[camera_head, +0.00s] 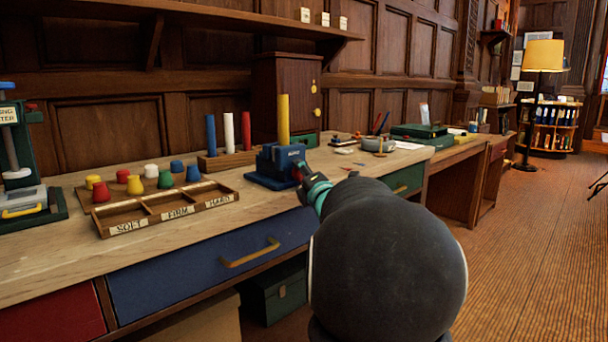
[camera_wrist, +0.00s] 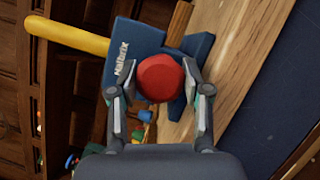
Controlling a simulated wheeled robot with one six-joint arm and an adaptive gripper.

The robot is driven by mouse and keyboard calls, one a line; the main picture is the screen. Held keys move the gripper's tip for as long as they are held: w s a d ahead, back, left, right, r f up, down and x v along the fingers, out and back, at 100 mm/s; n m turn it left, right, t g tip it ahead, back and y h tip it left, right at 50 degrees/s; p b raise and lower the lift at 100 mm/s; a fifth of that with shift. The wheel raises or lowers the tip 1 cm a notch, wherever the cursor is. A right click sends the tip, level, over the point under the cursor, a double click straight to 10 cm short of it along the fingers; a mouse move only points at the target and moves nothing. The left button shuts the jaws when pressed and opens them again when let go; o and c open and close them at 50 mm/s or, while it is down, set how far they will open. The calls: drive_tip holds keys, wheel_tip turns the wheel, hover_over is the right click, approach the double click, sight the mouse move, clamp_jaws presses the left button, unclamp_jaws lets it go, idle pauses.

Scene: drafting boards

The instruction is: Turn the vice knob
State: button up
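The blue vice (camera_head: 270,168) stands on the wooden bench near its front edge, left of my arm. It also shows in the wrist view (camera_wrist: 133,62), tilted in the picture, with light lettering on its side. Its red knob (camera_wrist: 159,78) faces the wrist camera. My gripper (camera_wrist: 150,82) is open, with one finger on each side of the knob. A gap shows between the left finger and the knob; the right finger is close to it, and I cannot tell if they touch. In the head view my gripper (camera_head: 309,182) is at the vice's right side and mostly hides the knob.
A yellow rod (camera_head: 284,120) rises at the vice. Behind and left, a wooden stand (camera_head: 226,160) holds blue, white and red rods. A labelled wooden tray (camera_head: 165,208) and several coloured pegs lie farther left. A blue drawer (camera_head: 190,272) is below. Open floor lies right.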

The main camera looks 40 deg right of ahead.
drive_tip(key=o, duration=0.4)
drive_tip(key=shift+v, duration=4)
drive_tip(key=shift+r, duration=0.1)
